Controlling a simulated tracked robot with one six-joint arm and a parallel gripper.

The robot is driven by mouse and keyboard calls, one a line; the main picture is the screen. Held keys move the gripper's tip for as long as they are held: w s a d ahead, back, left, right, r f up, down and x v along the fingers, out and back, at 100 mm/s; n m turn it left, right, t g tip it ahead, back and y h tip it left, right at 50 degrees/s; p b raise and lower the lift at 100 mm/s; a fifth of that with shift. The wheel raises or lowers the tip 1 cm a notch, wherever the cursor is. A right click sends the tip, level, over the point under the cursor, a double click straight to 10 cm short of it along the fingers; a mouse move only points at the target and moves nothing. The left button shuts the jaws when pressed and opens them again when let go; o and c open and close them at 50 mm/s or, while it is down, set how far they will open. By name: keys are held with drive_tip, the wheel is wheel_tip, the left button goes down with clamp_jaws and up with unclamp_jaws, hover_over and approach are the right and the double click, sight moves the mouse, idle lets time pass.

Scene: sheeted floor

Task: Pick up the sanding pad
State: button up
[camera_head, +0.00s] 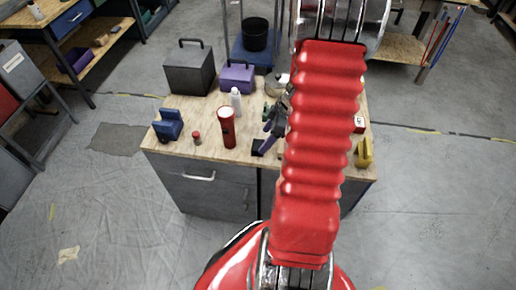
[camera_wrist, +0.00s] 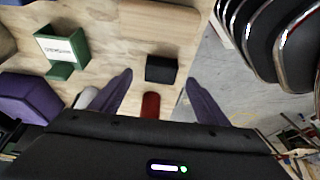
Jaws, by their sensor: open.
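A small black block (camera_wrist: 161,69), which looks like the sanding pad, lies on the wooden bench top. In the head view the dark block (camera_head: 258,147) lies near the bench's front edge, right of the red flashlight. My gripper (camera_wrist: 159,77) is open, with its purple fingers spread wide and nothing between them that I can see held. The block appears between and just beyond the fingertips. In the head view my gripper (camera_head: 268,139) points down close beside the block. I cannot tell the exact height gap.
The red flashlight (camera_head: 227,128) and white bottle (camera_head: 236,102) stand left of my gripper. A purple box (camera_head: 237,77), blue item (camera_head: 168,125) and yellow item (camera_head: 364,152) are farther off.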

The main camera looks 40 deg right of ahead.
sight(260, 145)
idle(0.3)
drive_tip(key=shift+x, duration=2.65)
drive_tip(key=shift+a, duration=0.1)
drive_tip(key=shift+c, duration=0.6)
drive_tip(key=c, duration=1)
drive_tip(key=shift+r, duration=0.1)
wheel_tip(260, 145, up, 10)
